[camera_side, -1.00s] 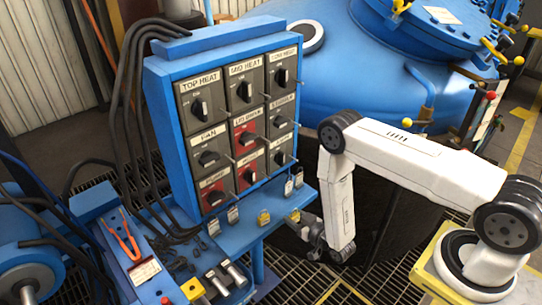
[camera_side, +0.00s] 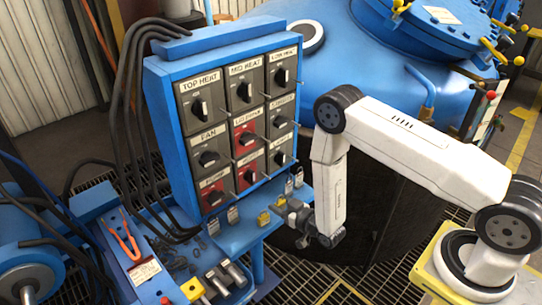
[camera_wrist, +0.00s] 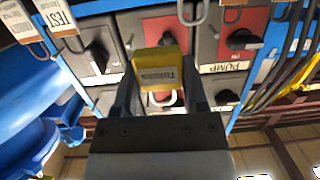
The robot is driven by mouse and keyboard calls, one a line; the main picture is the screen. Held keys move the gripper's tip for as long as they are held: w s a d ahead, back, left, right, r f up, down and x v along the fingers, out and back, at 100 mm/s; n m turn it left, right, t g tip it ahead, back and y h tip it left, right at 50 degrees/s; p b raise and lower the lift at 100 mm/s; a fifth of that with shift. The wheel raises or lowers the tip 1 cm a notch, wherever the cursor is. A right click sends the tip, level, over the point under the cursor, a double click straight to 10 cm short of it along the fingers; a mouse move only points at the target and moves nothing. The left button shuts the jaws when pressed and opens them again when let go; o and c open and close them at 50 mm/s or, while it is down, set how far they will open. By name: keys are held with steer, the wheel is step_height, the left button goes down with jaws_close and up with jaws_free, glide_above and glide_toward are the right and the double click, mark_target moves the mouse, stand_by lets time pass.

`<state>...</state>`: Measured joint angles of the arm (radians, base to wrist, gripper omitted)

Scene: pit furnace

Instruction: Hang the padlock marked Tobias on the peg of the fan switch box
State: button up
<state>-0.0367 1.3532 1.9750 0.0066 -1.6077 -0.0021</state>
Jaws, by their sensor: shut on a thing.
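My gripper (camera_wrist: 160,88) is shut on a yellow padlock (camera_wrist: 160,72), whose face reads Tobias in the wrist view. Its pale shackle shows between the fingers. In the side view my gripper (camera_side: 285,206) holds the padlock just above the blue shelf, in front of the switch panel. The fan switch box (camera_side: 208,150) is grey with a black knob, in the left column, middle row of the panel. A thin peg (camera_side: 228,156) sticks out at its right side. The gripper is below and to the right of it, well apart.
The blue shelf (camera_side: 240,236) carries another yellow padlock (camera_side: 264,218) and several grey padlocks (camera_side: 232,215). Other pegs stick out from the neighbouring switch boxes. Black cables (camera_side: 125,90) run down the panel's left. A large blue vessel (camera_side: 350,60) stands behind.

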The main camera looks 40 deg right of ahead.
steer(key=n+y, duration=0.2)
glide_toward(225, 164)
steer(key=v, duration=0.2)
steer(key=shift+w+a, duration=0.1)
steer(key=shift+a, duration=0.65)
steer(key=shift+w, duration=0.2)
steer(key=shift+d+x, duration=0.15)
steer(key=shift+x, duration=0.85)
steer(key=shift+d+x, duration=0.15)
steer(key=shift+x, duration=0.9)
steer(key=shift+d+x, duration=0.2)
steer(key=shift+x, duration=1.75)
steer(key=shift+w+d+f, duration=0.1)
steer(key=shift+d, duration=0.05)
